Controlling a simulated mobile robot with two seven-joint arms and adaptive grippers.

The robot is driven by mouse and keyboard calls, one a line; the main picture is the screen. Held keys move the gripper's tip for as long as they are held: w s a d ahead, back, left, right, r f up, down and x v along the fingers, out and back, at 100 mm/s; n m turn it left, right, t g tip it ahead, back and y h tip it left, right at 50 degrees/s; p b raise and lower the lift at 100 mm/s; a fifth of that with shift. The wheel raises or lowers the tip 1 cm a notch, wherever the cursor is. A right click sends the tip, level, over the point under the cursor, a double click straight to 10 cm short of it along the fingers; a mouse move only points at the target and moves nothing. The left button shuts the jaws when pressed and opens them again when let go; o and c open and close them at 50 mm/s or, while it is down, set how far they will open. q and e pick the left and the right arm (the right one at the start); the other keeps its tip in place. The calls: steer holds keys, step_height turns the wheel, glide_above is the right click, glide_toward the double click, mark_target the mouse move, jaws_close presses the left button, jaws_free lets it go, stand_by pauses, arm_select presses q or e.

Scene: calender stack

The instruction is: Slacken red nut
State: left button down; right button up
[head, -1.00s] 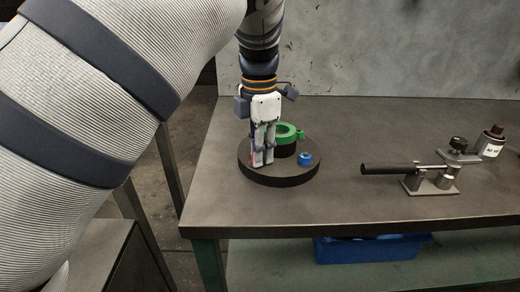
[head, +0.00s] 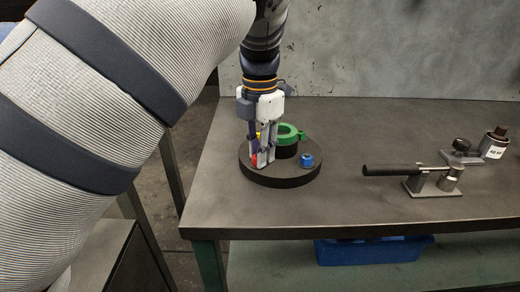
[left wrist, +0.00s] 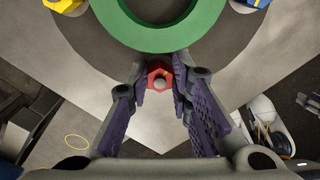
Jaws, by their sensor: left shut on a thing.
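The red nut (head: 255,160) is at the near left of a round dark disc (head: 282,181) on the bench, partly hidden by my gripper in the head view. In the left wrist view the red nut (left wrist: 158,76) sits between my fingertips with a pale stud end at its middle. My left gripper (head: 262,163) points down and is shut on the red nut; its fingers also show in the left wrist view (left wrist: 160,80). A green ring (head: 290,132) stands around the disc's dark middle.
A blue nut (head: 307,160) is at the disc's right, and a yellow nut (left wrist: 253,3) shows on its other side. The bench front is clear.

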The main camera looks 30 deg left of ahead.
arm_select(q)
steer(key=shift+s+f, duration=0.1)
steer(key=c, duration=1.4)
jaws_free()
steer(key=shift+c, duration=0.2)
step_height(320, 180, up, 12)
